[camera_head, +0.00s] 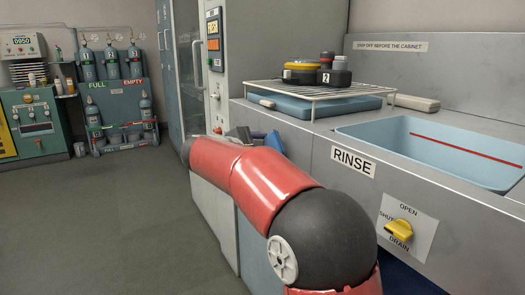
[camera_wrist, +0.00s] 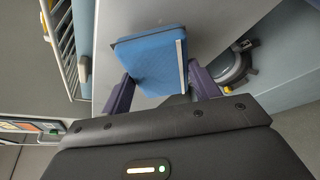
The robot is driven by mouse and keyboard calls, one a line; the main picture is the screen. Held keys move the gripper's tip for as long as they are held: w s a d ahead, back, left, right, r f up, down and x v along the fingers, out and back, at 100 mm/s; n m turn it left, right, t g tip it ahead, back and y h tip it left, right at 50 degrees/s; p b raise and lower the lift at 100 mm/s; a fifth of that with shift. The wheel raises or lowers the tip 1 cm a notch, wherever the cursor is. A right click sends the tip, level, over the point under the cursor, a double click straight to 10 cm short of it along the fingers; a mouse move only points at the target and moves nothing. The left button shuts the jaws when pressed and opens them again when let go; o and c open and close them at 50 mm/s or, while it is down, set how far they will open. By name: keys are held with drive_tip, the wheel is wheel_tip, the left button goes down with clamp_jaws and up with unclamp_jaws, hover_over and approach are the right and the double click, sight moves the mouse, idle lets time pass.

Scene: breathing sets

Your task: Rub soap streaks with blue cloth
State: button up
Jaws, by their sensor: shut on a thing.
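The blue cloth (camera_wrist: 148,62) shows in the wrist view as a folded, flat blue pad with a pale strip along its right edge. My gripper (camera_wrist: 160,78) is shut on it, with one purple finger on each side. In the head view my red and black arm reaches toward the grey counter's left end, and my gripper (camera_head: 256,137) is mostly hidden behind it. A small blue patch shows there; I cannot tell whether it is the cloth or a finger. I cannot make out soap streaks in either view.
A wire rack (camera_head: 310,92) over a blue tray (camera_head: 312,107) holds dark and yellow parts. The RINSE basin (camera_head: 400,133) with a red line is at right, above a yellow drain handle (camera_head: 399,230). A tall cabinet (camera_head: 186,60) stands behind. Floor at left is clear.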

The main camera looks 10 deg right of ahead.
drive_tip(key=shift+w+d, duration=0.25)
drive_tip(key=shift+d, duration=0.5)
drive_tip(key=shift+s+d+b, duration=0.25)
drive_tip(key=shift+s+b, duration=0.25)
drive_tip(key=shift+s, duration=0.35)
drive_tip(key=shift+s+d+b, duration=0.2)
drive_tip(key=shift+s+b, duration=0.3)
drive_tip(key=shift+s, duration=0.3)
drive_tip(key=shift+s+d, duration=0.15)
drive_tip(key=shift+s, duration=0.15)
drive_tip(key=w, duration=0.1)
drive_tip(key=p, duration=0.1)
drive_tip(key=w+p, duration=0.1)
drive_tip(key=shift+w+a+r, duration=0.2)
drive_tip(key=shift+w+a, duration=0.05)
drive_tip(key=shift+w, duration=0.1)
drive_tip(key=shift+w+a+f+p, duration=0.15)
drive_tip(key=shift+w+p, duration=0.15)
drive_tip(key=shift+w, duration=0.3)
drive_tip(key=shift+s+a, duration=0.3)
drive_tip(key=shift+a, duration=0.65)
drive_tip(key=shift+s+a, duration=0.3)
drive_tip(key=shift+a, duration=0.65)
drive_tip(key=shift+s+a, duration=0.3)
drive_tip(key=shift+a, duration=0.65)
